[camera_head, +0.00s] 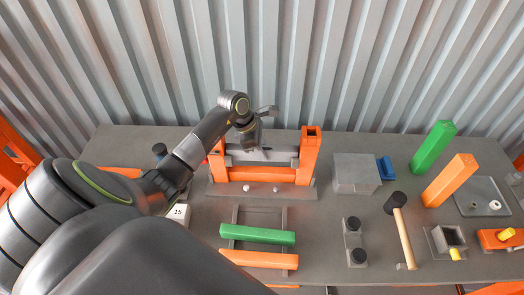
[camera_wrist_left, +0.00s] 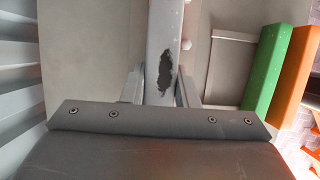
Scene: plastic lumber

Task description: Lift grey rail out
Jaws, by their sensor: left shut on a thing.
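The orange frame (camera_head: 308,157) stands on a grey base plate at the back middle of the bench, with two upright posts and an orange lower rail (camera_head: 262,175). The grey rail (camera_head: 278,157) lies level between the posts, above the lower rail. My left gripper (camera_head: 258,146) comes from above and is shut on the grey rail near its middle. In the left wrist view the grey rail (camera_wrist_left: 165,30), with a dark worn patch, runs between the two fingers (camera_wrist_left: 160,92). The rail's ends are partly hidden by the posts and my arm. My right gripper is not in view.
A green bar (camera_head: 257,235) and an orange bar (camera_head: 259,259) lie on a grey rack in front of the frame. A corrugated wall (camera_head: 350,60) rises behind.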

